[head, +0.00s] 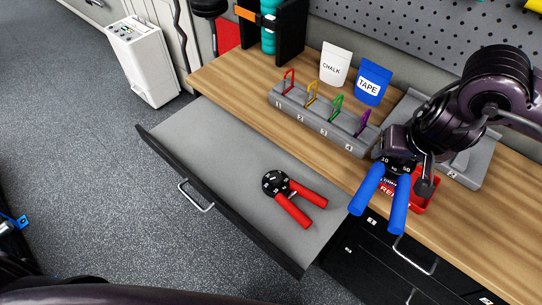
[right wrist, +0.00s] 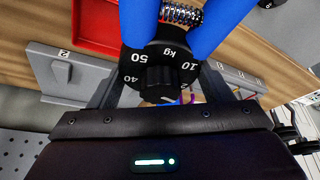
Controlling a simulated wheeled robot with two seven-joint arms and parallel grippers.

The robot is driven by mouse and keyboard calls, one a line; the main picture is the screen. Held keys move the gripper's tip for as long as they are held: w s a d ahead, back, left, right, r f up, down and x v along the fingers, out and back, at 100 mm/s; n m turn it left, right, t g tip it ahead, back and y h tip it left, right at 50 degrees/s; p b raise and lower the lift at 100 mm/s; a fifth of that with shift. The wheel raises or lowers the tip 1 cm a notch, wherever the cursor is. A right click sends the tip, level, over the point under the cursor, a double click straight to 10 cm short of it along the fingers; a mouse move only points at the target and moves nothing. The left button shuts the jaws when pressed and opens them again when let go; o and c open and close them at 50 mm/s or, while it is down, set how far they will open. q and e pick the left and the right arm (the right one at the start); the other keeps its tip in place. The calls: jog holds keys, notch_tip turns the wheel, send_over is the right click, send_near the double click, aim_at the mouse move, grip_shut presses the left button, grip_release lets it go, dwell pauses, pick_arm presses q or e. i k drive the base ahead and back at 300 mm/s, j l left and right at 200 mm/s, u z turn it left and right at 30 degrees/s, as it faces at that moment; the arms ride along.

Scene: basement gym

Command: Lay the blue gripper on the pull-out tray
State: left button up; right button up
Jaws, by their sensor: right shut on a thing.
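The blue gripper (head: 397,208) is a hand grip trainer with two blue handles and a black numbered dial. My right gripper (head: 408,158) is shut on its dial end, and the handles hang toward the front edge of the wooden bench. The right wrist view shows the blue gripper (right wrist: 137,22) with its dial between the fingers of my right gripper (right wrist: 160,92) and a spring between the handles. The pull-out tray (head: 215,150) is a grey drawer, pulled out left of the held tool. A red-handled grip trainer (head: 290,197) lies on its right part. My left gripper is out of view.
The tray's left and middle are bare. On the bench (head: 240,88) stand a numbered rack with coloured clips (head: 322,122), a chalk pouch (head: 335,66) and a tape pouch (head: 372,82). A red bin (head: 425,200) sits behind the held tool. A white cabinet (head: 145,62) stands far left.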

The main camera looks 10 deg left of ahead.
aim_at(242, 159)
jog(key=i+j+z, duration=0.1)
jog(key=j, duration=0.35)
jog(key=i+j+z, duration=0.1)
jog(key=j, duration=0.4)
jog(key=i+j+z, duration=0.15)
jog(key=j, duration=0.3)
jog(key=j+z, duration=0.1)
jog(key=j, duration=0.4)
jog(key=i+j, duration=0.2)
jog(key=l+z, duration=0.05)
